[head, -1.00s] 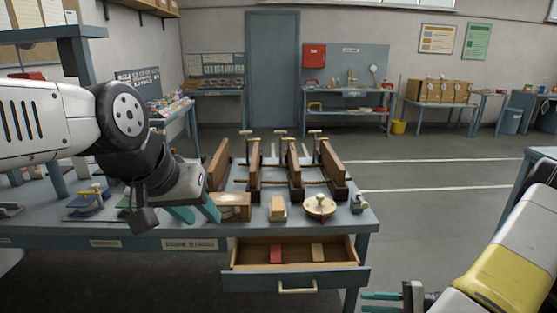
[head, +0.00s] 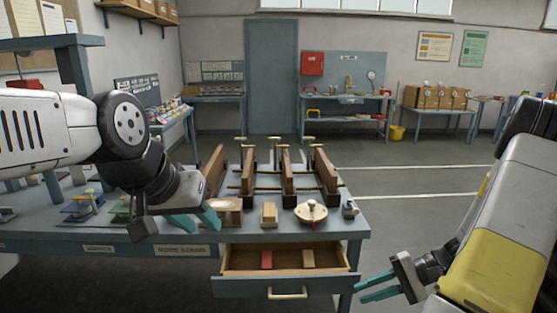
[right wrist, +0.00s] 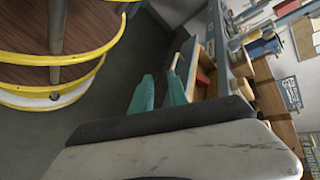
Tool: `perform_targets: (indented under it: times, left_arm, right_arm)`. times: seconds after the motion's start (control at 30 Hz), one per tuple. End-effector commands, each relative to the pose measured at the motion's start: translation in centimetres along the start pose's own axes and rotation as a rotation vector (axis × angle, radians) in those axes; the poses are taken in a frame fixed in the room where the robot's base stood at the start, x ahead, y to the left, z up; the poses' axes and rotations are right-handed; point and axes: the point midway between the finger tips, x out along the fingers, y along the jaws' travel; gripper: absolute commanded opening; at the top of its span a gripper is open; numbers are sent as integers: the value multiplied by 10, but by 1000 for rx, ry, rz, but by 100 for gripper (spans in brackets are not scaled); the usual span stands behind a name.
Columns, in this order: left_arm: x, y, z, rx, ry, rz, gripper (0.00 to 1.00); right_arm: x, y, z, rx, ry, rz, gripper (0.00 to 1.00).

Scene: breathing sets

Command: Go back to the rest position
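My left gripper (head: 206,229) hangs over the front left part of the workbench, beside a low wooden block (head: 226,204). Its teal fingers are apart, with nothing seen between them. My right gripper (head: 360,292) is low, off the bench's right end and just right of the open drawer (head: 287,287). Its teal fingers point left, apart and empty. They also show apart in the right wrist view (right wrist: 159,97).
The bench (head: 185,248) bears upright wooden frames (head: 288,180), a small tan block (head: 269,213) and a round wooden piece (head: 311,212). The open drawer holds a red block (head: 266,259) and a tan block (head: 308,259). Floor is clear right of the bench.

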Motion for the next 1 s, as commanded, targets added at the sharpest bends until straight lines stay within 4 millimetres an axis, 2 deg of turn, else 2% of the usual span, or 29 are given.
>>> perform_targets:
  times: [0.27, 0.53, 0.8, 1.0]
  left_arm:
    - [0, 0, 0, 0, 0, 0, 36]
    - [0, 0, 0, 0, 0, 0, 36]
    - [0, 0, 0, 0, 0, 0, 36]
    - [0, 0, 0, 0, 0, 0, 36]
  right_arm:
    - [-11, -69, 48, -189, 38, 348, 20]
    - [-24, -128, 106, -428, 206, 635, 20]
    - [-40, -174, 164, -691, 464, 759, 20]
    - [-49, -192, 192, -819, 607, 757, 20]
